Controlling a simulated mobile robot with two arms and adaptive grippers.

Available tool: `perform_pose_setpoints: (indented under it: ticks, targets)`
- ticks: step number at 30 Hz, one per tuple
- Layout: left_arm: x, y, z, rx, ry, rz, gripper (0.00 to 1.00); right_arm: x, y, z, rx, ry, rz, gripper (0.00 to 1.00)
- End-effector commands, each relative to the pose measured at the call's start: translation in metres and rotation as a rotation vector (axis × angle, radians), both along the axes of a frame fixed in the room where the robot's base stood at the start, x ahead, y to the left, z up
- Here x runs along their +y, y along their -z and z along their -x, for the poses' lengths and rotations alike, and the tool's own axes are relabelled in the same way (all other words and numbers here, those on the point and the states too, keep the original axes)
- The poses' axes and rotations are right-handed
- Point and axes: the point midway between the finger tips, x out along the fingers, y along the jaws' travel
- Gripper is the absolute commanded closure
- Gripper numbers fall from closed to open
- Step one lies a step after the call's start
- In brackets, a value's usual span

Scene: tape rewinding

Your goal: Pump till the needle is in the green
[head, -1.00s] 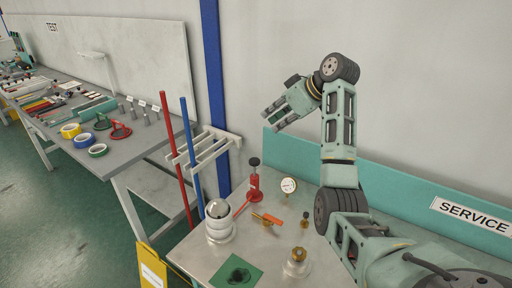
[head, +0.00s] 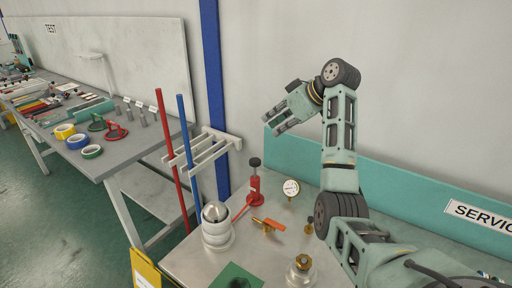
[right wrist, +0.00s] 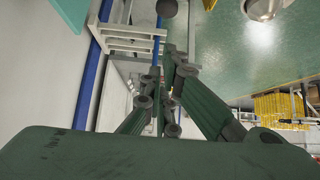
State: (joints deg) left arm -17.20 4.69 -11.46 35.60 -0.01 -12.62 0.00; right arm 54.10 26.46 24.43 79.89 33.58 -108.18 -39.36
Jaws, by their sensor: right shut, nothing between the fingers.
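The red pump (head: 257,188) stands upright on the metal bench with a black knob (head: 255,162) on top. A red bar slants down to the left from its foot. The round white gauge (head: 291,188) stands just right of the pump; its needle is too small to read. My right gripper (head: 272,126) is raised in front of the wall, above the pump and gauge in the picture, apart from both. Its fingers are shut and empty. In the right wrist view, a dark round knob (right wrist: 167,8) shows at the top edge, beyond the fingers. My left gripper is out of view.
On the bench are a silver dome on a white base (head: 217,228), an orange-handled valve (head: 268,226), a brass-topped fitting (head: 301,271) and a green mat (head: 226,276). A white rack (head: 205,148) with red and blue poles stands left of the pump.

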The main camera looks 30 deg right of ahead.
Motion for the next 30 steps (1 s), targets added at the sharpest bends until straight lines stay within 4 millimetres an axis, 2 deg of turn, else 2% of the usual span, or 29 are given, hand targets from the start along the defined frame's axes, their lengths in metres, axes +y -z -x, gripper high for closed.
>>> perform_pose_setpoints:
  ticks: [5, 15, 21, 30]
  targets:
    - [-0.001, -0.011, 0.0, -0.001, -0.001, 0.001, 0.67, 0.009, 0.018, -0.017, 0.005, -0.002, -0.005, 1.0]
    - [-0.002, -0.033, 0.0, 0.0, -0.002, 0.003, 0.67, 0.028, 0.068, -0.064, 0.005, -0.002, -0.003, 1.0]
    - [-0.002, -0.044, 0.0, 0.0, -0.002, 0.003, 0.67, 0.027, 0.097, -0.062, 0.004, 0.001, -0.002, 1.0]
    - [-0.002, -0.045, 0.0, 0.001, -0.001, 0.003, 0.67, 0.026, 0.108, -0.062, 0.001, 0.001, 0.001, 1.0]
